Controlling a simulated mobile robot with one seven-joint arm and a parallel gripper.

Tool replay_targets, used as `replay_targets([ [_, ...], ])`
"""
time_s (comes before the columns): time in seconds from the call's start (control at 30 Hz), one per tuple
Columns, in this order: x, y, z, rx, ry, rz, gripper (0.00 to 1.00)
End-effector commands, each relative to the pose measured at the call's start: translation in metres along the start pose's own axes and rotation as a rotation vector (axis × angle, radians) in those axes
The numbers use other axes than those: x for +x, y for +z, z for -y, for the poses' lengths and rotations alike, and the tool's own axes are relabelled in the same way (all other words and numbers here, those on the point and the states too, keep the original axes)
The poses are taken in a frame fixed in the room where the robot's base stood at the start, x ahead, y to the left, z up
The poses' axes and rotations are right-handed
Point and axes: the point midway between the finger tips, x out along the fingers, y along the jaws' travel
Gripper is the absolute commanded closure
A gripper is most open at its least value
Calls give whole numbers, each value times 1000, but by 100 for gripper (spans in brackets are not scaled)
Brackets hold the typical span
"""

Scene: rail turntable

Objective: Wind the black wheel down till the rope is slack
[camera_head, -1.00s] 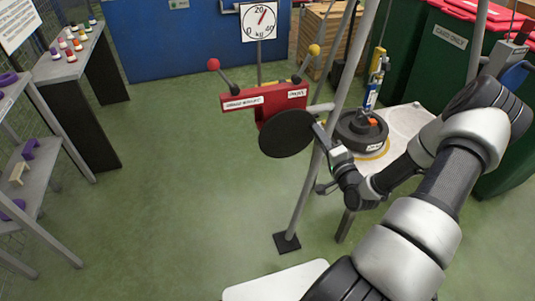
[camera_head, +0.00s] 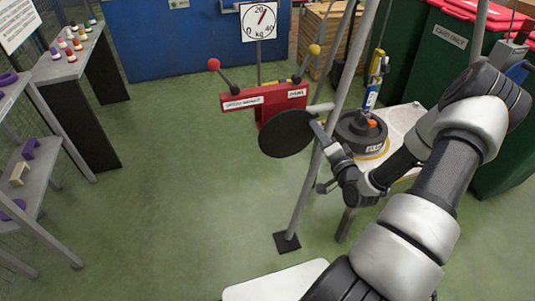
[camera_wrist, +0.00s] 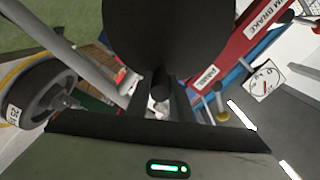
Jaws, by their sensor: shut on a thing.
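The black wheel (camera_head: 287,134) is a plain dark disc on the red winch (camera_head: 265,103), beside a grey frame leg. In the wrist view the wheel (camera_wrist: 168,30) fills the top middle, with a dark handle (camera_wrist: 160,82) standing out from it. My gripper (camera_head: 318,132) is at the wheel's right edge, shut on that handle; its fingers (camera_wrist: 161,104) show in the wrist view. A black weight (camera_head: 358,134) sits on a yellow-ringed pale table, below a yellow hook (camera_head: 377,62) and a blue link. The rope is too thin to judge its tension.
A dial (camera_head: 258,22) marked in kg has its red needle slightly right of 20. Red and yellow knobbed levers stand on the winch. The frame leg (camera_head: 303,198) stands close to my gripper. Green bins (camera_head: 420,55) are at right, shelves at left; the left floor is clear.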

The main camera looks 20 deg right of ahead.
Motion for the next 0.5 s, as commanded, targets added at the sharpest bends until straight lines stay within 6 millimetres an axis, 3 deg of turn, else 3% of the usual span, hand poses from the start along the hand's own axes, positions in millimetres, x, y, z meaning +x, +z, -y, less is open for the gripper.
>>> replay_targets([
  [0.5, 2, 1, 17, -151, -9, -1, 100],
])
